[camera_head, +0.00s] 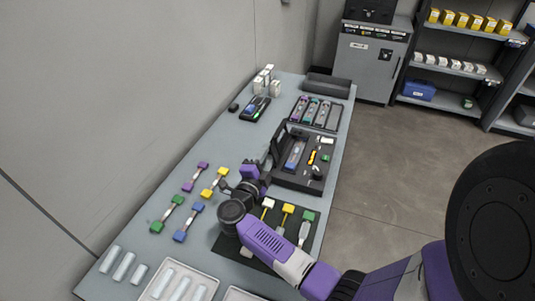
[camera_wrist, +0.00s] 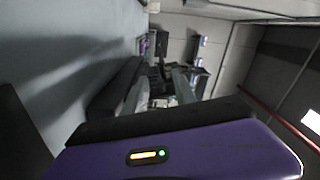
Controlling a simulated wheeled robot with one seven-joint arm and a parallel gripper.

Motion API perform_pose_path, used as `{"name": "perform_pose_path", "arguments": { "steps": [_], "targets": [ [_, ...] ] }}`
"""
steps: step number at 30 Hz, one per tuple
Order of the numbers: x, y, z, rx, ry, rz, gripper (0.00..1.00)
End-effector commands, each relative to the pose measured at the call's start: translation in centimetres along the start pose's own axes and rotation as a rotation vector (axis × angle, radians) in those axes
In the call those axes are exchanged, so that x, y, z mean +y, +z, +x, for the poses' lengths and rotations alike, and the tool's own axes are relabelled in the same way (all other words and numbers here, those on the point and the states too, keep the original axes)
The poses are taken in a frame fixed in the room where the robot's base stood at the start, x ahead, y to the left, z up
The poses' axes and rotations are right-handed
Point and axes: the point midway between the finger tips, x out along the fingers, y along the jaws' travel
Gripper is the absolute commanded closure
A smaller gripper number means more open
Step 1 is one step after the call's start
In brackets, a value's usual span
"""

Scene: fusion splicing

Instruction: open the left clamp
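My gripper (camera_head: 262,172) is over the middle of the table, beside the left edge of an open black case. Its purple body (camera_wrist: 180,155) fills the bottom of the wrist view, with a small lit yellow and green indicator. I cannot make out the left clamp in either view; my wrist and gripper cover part of the table there.
The open black case (camera_head: 285,181) holds several tools. A dark mat (camera_head: 263,262) with yellow- and green-ended tools lies in front. Coloured connectors, including a green one (camera_head: 156,227), lie to the left. A tray (camera_head: 211,281) of pale tubes is near the front. A wall borders the table's left.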

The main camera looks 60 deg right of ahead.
Motion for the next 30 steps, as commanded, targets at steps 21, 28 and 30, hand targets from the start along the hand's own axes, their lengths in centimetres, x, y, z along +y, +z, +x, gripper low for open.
{"name": "perform_pose_path", "arguments": {
  "steps": [21, 28, 30],
  "targets": [
    [0.06, 0.0, 0.28, -0.001, 0.001, 0.003, 1.0],
    [0.04, -0.19, 0.08, -0.004, 0.002, 0.106, 1.0],
    [-0.05, -0.38, 0.11, -0.005, 0.002, 0.16, 1.0]
  ]
}}
